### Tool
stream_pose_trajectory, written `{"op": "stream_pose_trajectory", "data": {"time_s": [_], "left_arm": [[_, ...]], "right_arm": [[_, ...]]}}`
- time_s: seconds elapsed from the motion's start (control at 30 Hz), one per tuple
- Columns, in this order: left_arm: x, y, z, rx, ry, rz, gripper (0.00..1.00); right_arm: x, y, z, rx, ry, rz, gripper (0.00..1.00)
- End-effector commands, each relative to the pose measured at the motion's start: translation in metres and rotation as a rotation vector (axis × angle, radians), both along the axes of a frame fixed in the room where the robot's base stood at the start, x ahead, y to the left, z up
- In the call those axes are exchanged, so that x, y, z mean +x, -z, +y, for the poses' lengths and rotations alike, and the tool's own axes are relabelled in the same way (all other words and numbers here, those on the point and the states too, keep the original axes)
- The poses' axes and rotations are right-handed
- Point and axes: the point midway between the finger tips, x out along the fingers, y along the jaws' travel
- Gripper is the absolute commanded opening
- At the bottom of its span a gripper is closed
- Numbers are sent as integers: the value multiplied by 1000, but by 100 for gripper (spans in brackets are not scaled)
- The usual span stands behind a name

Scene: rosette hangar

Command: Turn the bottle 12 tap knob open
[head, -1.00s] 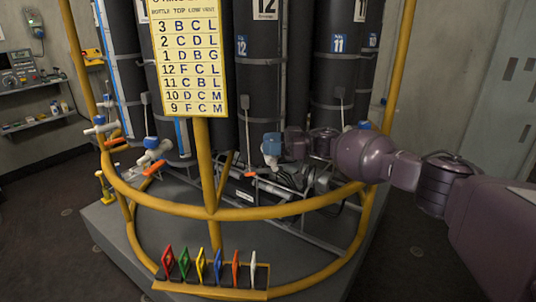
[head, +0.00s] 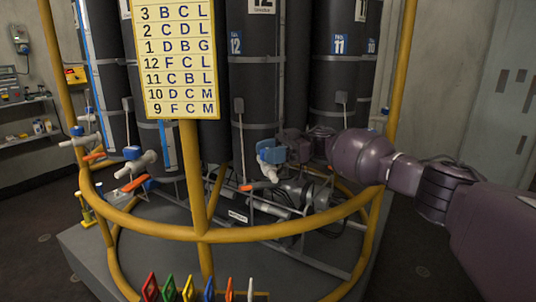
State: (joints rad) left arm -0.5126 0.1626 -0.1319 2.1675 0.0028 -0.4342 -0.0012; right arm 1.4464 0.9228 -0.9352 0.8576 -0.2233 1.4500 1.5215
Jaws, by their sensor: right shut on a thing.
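Bottle 12 (head: 258,85) is a tall black cylinder at the centre, with a blue 12 label (head: 235,42). At its foot is a pale tap with a blue knob (head: 270,152) and an orange lever (head: 245,187). My right gripper (head: 284,149) comes in from the right at the knob's right side and is shut on it. Its fingers are small and dark here, and they partly hide the knob's right side. My left gripper is out of view.
A yellow rail (head: 250,232) curves in front of the bottles. A yellow sign (head: 180,60) hangs left of bottle 12. Several coloured tags (head: 188,290) stand at the bottom. Other blue-knobbed taps (head: 133,153) are at left; bottle 11 (head: 338,85) is at right.

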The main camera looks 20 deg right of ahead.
Motion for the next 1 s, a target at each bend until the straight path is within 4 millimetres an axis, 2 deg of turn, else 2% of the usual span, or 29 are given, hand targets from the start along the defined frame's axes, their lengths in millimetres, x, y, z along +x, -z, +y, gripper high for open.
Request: {"op": "stream_pose_trajectory", "data": {"time_s": [0.27,0.3,0.43,0.77,0.87,1.0], "left_arm": [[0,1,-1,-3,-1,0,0],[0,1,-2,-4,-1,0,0],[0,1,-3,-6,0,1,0],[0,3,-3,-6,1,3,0],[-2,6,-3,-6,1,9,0],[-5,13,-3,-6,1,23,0]], "right_arm": [[-1,1,1,-1,-3,1,22],[-1,1,1,-1,-3,0,52],[0,0,1,0,-2,0,72],[0,0,-3,0,0,0,72],[2,2,-11,0,2,1,72],[4,4,-34,1,4,3,72]]}}
